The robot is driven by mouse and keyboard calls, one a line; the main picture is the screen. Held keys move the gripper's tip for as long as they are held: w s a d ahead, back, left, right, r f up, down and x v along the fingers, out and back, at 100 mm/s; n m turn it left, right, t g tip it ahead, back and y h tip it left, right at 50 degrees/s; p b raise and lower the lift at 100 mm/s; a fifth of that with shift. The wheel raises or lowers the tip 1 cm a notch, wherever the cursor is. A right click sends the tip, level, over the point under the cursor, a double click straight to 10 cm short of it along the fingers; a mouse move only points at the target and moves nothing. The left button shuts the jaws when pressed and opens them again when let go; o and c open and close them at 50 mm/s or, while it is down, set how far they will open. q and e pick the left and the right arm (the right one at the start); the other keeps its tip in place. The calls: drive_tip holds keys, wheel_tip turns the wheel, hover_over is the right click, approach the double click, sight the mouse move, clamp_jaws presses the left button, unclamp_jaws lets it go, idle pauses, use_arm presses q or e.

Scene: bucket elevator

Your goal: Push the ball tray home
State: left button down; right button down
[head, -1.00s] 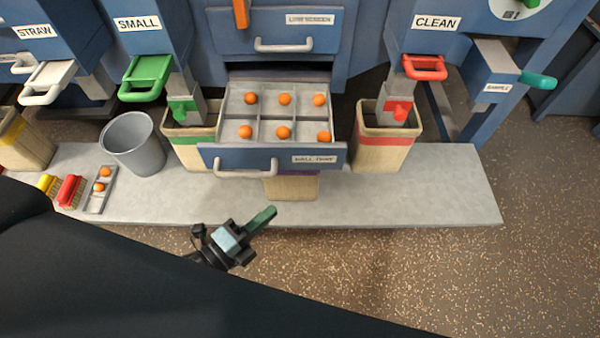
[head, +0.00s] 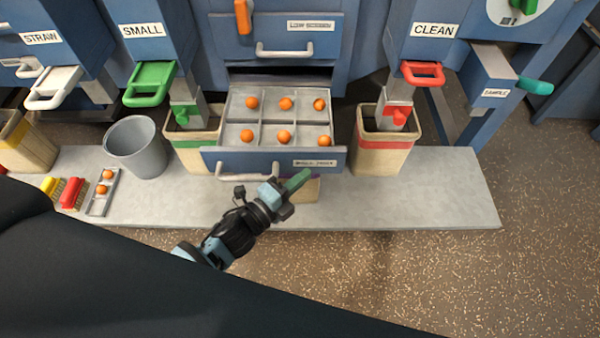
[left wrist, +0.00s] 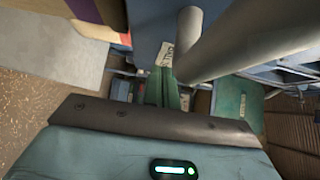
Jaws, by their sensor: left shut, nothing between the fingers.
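The ball tray (head: 232,159) is a blue-fronted drawer pulled out of the blue cabinet, with a grey divided inside. Several orange balls (head: 284,136) sit in its compartments, one in each. A pale bar handle (head: 247,172) is on its front. My left gripper (head: 296,181) is in front of the tray, just right of the handle, with its green fingers shut and empty. In the left wrist view the green fingers (left wrist: 165,90) point toward the tray front, and the grey handle (left wrist: 235,45) looms large beside them. I cannot tell whether they touch. My right gripper is not in view.
Wooden bins with a green band (head: 195,140) and a red band (head: 382,145) stand on either side of the tray. A grey bucket (head: 136,147), brushes and a small ball rack (head: 103,192) are at left. The grey ledge (head: 440,195) is clear at right.

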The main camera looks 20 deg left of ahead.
sight(292, 165)
use_arm(q)
drive_tip(key=shift+w+a, duration=0.15)
drive_tip(key=shift+w, duration=0.35)
drive_tip(key=w, duration=0.2)
drive_tip(key=w+a, duration=0.1)
drive_tip(key=shift+w+b, duration=0.3)
drive_tip(key=shift+w, duration=0.1)
drive_tip(key=shift+w+a, duration=0.2)
drive_tip(key=shift+w, duration=0.3)
drive_tip(key=shift+s, duration=0.1)
